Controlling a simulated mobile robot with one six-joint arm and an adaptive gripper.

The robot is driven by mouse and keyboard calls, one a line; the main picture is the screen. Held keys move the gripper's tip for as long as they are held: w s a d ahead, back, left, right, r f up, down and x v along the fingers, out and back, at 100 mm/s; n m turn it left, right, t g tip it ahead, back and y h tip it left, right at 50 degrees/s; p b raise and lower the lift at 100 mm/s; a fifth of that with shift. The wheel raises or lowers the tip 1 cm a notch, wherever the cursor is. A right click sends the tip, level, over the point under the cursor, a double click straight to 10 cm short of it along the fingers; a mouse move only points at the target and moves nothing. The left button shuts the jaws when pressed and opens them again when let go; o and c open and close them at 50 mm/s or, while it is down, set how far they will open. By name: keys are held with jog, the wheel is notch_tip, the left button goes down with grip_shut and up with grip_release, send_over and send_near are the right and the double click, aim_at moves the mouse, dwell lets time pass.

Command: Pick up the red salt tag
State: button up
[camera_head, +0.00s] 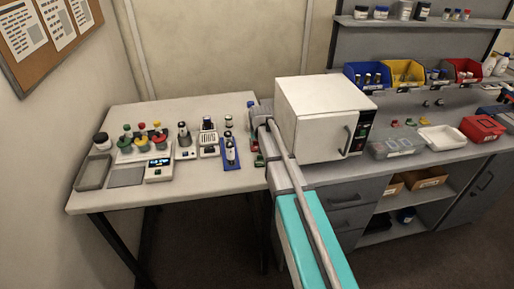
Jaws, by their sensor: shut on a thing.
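My gripper (252,130) is over the right end of the white table, at the end of my arm. It is small in view and partly hidden by my own wrist. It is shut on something. A small red piece (255,147), which looks like the red salt tag, shows right below the gripper. I cannot tell clearly whether it is off the table. A small green piece (258,161) lies just below it, near the table's right edge.
A blue rack with dark vials (231,152) stands close left of my gripper. A white oven (318,118) stands close on the right. A scale (159,170), trays and several capped bottles fill the table's left part. The table's front strip (200,185) is clear.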

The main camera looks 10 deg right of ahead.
jog(key=shift+r, duration=0.1)
dwell(0.3)
notch_tip(320, 180, up, 3)
jog(key=p, duration=0.3)
jog(key=s+r+p, duration=0.9)
jog(key=s+p, duration=0.1)
jog(key=s, duration=0.4)
jog(key=shift+d+r, duration=0.3)
jog(key=shift+r, duration=0.1)
jog(key=shift+f+b, duration=0.6)
jog(key=shift+a, duration=0.1)
